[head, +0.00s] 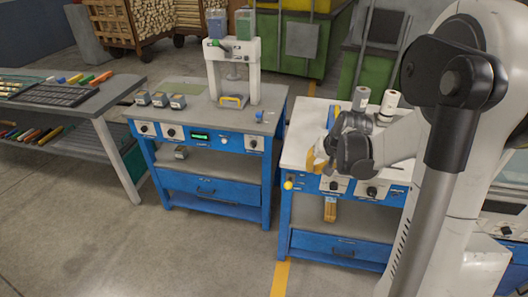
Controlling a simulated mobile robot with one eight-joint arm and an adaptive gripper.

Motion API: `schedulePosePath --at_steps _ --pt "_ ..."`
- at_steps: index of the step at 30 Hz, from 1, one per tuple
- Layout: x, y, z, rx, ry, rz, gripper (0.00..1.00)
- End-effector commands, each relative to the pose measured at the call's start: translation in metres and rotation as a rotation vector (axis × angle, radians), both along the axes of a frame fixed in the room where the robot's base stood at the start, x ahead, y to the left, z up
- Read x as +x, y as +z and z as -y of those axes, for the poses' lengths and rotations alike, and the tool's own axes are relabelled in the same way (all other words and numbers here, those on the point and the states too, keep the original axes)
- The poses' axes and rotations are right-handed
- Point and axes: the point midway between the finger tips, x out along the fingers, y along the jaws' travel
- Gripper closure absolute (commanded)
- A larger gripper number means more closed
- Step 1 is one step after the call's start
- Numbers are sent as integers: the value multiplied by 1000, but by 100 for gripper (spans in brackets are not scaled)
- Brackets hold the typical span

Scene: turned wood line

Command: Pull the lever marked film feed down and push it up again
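No marking reading film feed is legible in the head view. The right blue bench (286,222) has white front panels with dark controls, one on the left (335,184) and one on the right (373,191). A yellow knob (288,185) is at its front left corner. I cannot tell which control is the lever or how it stands. My gripper (318,160) is over the front edge of this bench, just above the left panel. Its fingers are small and partly merged with yellow-orange shapes, so I cannot tell whether it is open or touching anything.
Two upright rolls (388,104) stand at the back of the right bench. The middle blue bench (186,110) carries a white press (215,65) and has similar front panels. A grey table (125,98) stands at left. The floor in front (130,245) is clear.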

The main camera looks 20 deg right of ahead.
Motion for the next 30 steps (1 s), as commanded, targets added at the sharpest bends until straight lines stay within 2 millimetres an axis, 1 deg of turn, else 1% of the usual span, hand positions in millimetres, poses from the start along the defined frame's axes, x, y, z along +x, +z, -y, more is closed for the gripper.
schedulePosePath --at_steps 1,3,5,8,18,20,21,25,30 --pt "1 -2 4 5 -6 -1 100" --pt "3 -7 7 9 -10 -2 100" --pt "5 -12 7 9 -11 -2 100" --pt "11 -25 6 9 -10 -2 100" --pt "43 -90 4 9 -9 0 100" --pt "48 -100 4 9 -9 0 100" --pt "52 -104 0 8 -8 0 100" --pt "61 -116 -9 7 -9 -1 100" --pt "66 -122 -16 8 -9 -1 100"
